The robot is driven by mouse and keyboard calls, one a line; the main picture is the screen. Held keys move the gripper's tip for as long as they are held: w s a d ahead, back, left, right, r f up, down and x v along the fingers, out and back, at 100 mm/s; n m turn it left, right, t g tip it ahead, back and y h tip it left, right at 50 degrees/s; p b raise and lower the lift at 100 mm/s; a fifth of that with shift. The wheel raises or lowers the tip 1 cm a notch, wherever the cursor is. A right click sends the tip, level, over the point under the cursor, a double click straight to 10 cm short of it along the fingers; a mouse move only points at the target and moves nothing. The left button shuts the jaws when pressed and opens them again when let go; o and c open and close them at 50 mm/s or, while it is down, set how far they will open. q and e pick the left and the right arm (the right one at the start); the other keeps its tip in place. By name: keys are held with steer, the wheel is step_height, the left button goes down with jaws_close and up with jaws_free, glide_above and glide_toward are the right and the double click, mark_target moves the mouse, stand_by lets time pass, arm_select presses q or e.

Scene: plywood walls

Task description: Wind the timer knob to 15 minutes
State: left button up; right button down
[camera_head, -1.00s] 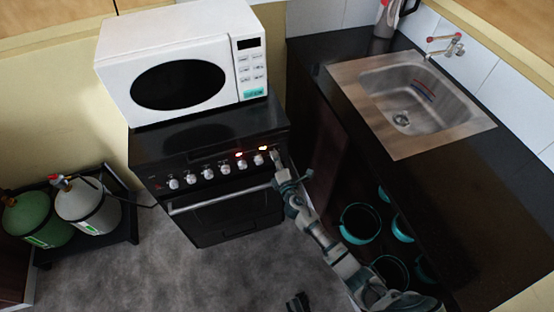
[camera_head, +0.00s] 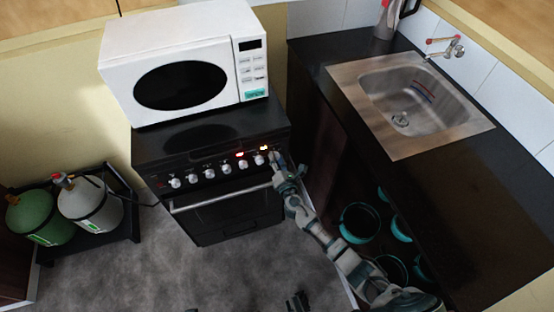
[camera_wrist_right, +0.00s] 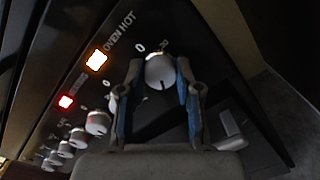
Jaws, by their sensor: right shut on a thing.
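The timer knob (camera_wrist_right: 160,72) is a round white knob at the right end of the stove's dark control panel. Its dark pointer line points down in the wrist view. A "0" and another, blurred number are printed above it. My right gripper (camera_wrist_right: 159,75) is shut on the knob, with one finger on each side of it. In the head view the right gripper (camera_head: 277,160) reaches the panel's right end and mostly hides the knob.
More white knobs (camera_head: 209,173) line the panel, with red and orange lamps above. The oven handle (camera_head: 220,198) runs below. A microwave (camera_head: 185,65) stands on the stove (camera_head: 212,216). The sink counter (camera_head: 440,195) is at right.

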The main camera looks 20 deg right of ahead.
steer(key=shift+s+f, duration=0.1)
steer(key=shift+f, duration=0.2)
steer(key=c, duration=1)
jaws_free()
steer(key=shift+c, duration=0.2)
steer(key=shift+o, duration=1.3)
steer(key=shift+r, duration=0.1)
steer(key=s, duration=1.1)
steer(key=shift+s, duration=0.35)
